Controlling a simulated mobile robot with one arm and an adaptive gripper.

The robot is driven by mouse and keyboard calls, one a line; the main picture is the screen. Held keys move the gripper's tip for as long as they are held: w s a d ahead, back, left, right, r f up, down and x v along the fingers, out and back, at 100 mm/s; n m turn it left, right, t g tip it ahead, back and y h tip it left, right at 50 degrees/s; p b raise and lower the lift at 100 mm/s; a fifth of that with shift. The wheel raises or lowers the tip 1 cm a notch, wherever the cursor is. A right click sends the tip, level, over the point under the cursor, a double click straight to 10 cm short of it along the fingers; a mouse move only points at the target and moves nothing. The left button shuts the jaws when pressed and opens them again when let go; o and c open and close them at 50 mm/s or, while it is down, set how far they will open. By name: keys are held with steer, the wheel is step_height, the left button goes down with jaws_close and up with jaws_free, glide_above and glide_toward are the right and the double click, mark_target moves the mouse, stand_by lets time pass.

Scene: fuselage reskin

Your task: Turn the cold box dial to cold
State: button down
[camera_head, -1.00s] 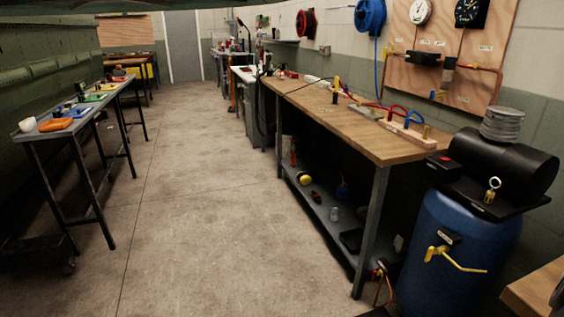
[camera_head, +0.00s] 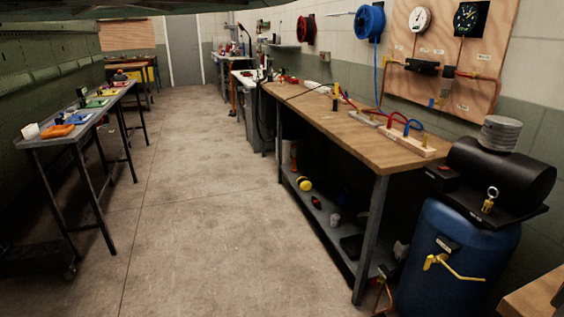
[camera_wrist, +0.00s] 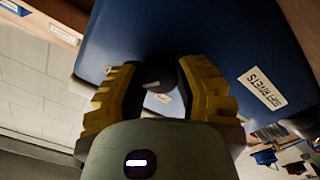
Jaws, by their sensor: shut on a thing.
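In the wrist view, the cold box (camera_wrist: 240,40) is a dark blue box that fills the upper middle, with a white label reading something like "RIVETS" on its face. My gripper (camera_wrist: 160,68) has yellow-and-black fingers that stand on both sides of a small dark dial (camera_wrist: 154,84) on the box face. The fingers are shut on the dial. Most of the dial is hidden by the fingers and my wrist, and its setting cannot be read. Neither the gripper nor the cold box can be made out in the head view.
In the head view, a wooden workbench (camera_head: 345,125) runs along the right wall. A blue barrel (camera_head: 450,270) with a black tank (camera_head: 505,170) on top stands at its near end. A narrow table with coloured trays (camera_head: 62,131) stands at left. The floor (camera_head: 200,220) between is clear.

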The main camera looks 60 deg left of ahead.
steer(key=shift+m, duration=0.3)
steer(key=c, duration=0.6)
jaws_free()
steer(key=shift+w+a+r, duration=0.1)
steer(key=shift+a+r, duration=0.05)
steer(key=shift+r, duration=1.2)
steer(key=shift+a+r, duration=0.1)
steer(key=shift+r, duration=3.6)
steer(key=shift+o, duration=0.2)
steer(key=shift+d, duration=0.1)
